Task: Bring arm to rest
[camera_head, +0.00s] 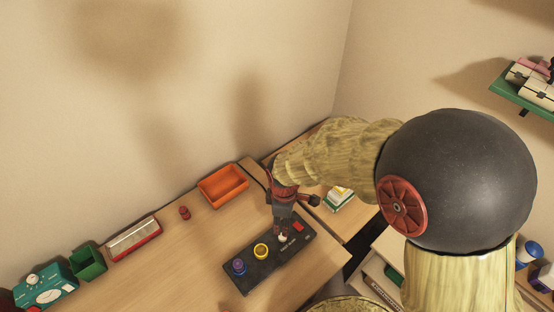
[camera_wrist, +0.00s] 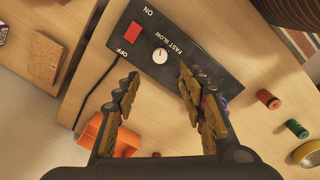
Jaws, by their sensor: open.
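My arm reaches across from the right in the head view, and my gripper (camera_head: 282,230) points down over the black control panel (camera_head: 262,269). In the wrist view my gripper (camera_wrist: 158,80) is open with nothing between its fingers. The panel (camera_wrist: 205,48) lies beyond the fingertips there. Its white speed knob (camera_wrist: 160,56) appears just ahead of the gap between the fingers, and I cannot tell whether they touch it. A red ON/OFF switch (camera_wrist: 131,47) is beside the knob. The head view also shows a yellow knob (camera_head: 261,250) and a blue knob (camera_head: 238,266).
An orange tray (camera_head: 222,186) and a small red cylinder (camera_head: 184,213) are near the wall. A red-framed box (camera_head: 134,238), green bin (camera_head: 88,264) and teal device (camera_head: 46,288) stand at left. A green wall shelf (camera_head: 522,96) is at right. Bare desk lies left of the panel.

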